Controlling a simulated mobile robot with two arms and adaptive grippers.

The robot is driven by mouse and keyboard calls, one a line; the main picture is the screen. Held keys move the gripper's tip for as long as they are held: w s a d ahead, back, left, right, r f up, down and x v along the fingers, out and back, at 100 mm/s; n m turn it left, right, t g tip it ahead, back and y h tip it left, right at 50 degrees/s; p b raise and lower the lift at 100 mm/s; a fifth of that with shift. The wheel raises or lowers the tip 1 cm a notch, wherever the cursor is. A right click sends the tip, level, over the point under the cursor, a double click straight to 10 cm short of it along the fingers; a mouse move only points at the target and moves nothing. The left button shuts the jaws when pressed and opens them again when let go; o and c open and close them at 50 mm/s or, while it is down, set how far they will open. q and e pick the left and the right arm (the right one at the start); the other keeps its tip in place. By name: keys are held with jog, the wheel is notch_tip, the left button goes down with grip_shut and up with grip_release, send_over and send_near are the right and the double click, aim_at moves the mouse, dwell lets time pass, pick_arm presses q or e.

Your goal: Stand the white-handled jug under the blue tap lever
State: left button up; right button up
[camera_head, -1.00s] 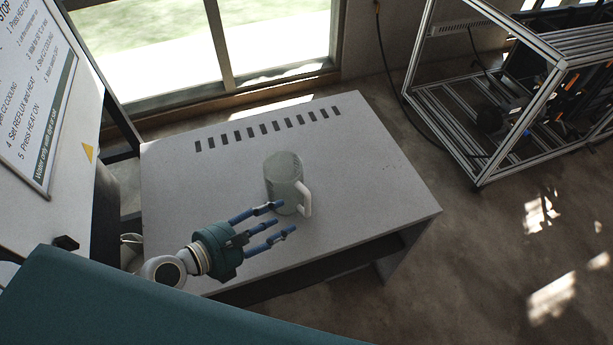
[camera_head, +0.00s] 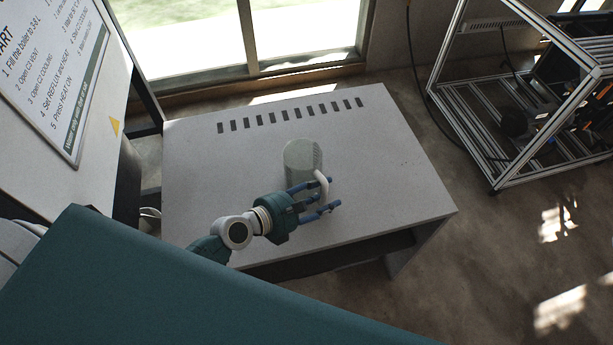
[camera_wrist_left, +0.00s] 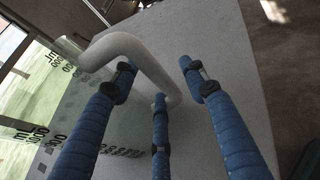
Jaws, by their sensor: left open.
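The jug (camera_head: 298,158) is clear with a white handle (camera_head: 323,188) and stands upright on a grey table. My left gripper (camera_head: 326,202) is open, with its blue fingers at the handle on the jug's near right side. In the left wrist view the white handle (camera_wrist_left: 130,50) passes close between the blue fingers of the left gripper (camera_wrist_left: 160,90), and the jug's marked clear wall (camera_wrist_left: 60,110) fills the left. The fingers are not closed on it. No blue tap lever shows. My right gripper is not in view.
The table (camera_head: 400,170) has a row of dark slots along its far edge and free room right of the jug. A white panel with printed instructions (camera_head: 60,75) stands at left. A metal-profile frame (camera_head: 500,120) stands on the floor at right. Windows are behind.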

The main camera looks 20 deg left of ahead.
pick_arm(q)
grip_shut()
